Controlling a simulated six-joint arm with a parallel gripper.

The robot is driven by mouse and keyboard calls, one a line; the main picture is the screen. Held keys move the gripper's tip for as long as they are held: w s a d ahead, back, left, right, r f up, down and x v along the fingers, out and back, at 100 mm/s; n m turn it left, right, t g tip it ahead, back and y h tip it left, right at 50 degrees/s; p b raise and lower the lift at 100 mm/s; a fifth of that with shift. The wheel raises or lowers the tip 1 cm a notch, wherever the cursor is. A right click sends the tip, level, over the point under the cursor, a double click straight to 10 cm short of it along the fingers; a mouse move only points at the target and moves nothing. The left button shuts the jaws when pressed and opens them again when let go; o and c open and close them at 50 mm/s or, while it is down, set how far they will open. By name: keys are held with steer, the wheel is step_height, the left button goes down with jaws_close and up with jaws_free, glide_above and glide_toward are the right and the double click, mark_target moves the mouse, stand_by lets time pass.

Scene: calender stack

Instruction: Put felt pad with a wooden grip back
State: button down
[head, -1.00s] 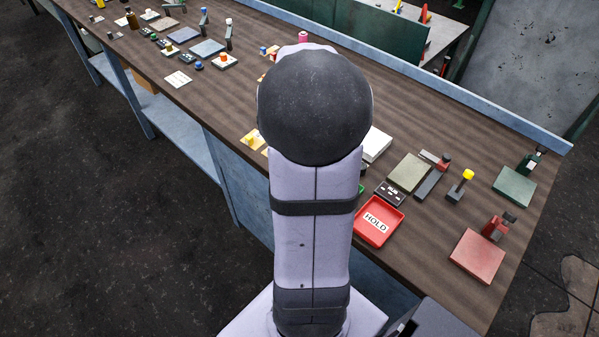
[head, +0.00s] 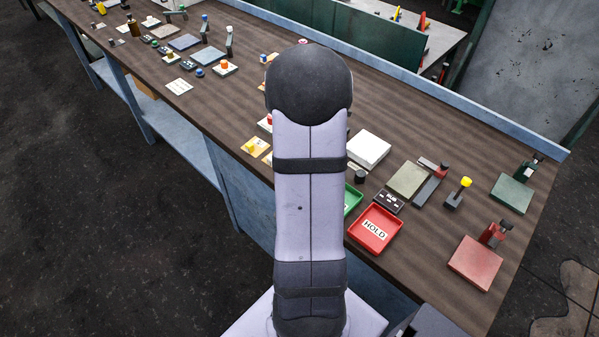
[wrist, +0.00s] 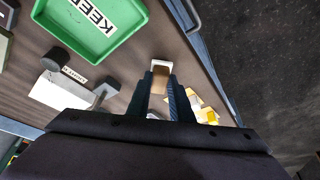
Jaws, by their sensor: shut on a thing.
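My gripper (wrist: 160,84) is shut on a small block with a brown, wood-coloured face and a pale edge, which looks like the felt pad with a wooden grip (wrist: 160,70). It shows only in the wrist view, between the fingertips, above the bench near its front edge. Whether the pad touches the bench is not clear. In the head view my own arm hides the gripper and the pad. The place the pad belongs cannot be told from these frames.
A green KEEP tray (wrist: 95,48) lies at upper left in the wrist view. A pale block (wrist: 58,94) and a black knob (wrist: 56,60) are left of the gripper; yellow pieces (wrist: 208,114) are right. The red HOLD tray (head: 375,230) and white box (head: 368,150) stand right of my arm.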

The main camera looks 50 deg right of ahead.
steer(key=shift+f, duration=0.35)
steer(key=shift+f, duration=0.15)
steer(key=c, duration=1.6)
jaws_free()
steer(key=shift+s+a+r, duration=0.1)
steer(key=shift+r, duration=0.45)
steer(key=b+v, duration=0.1)
steer(key=v, duration=1)
steer(key=shift+r, duration=0.1)
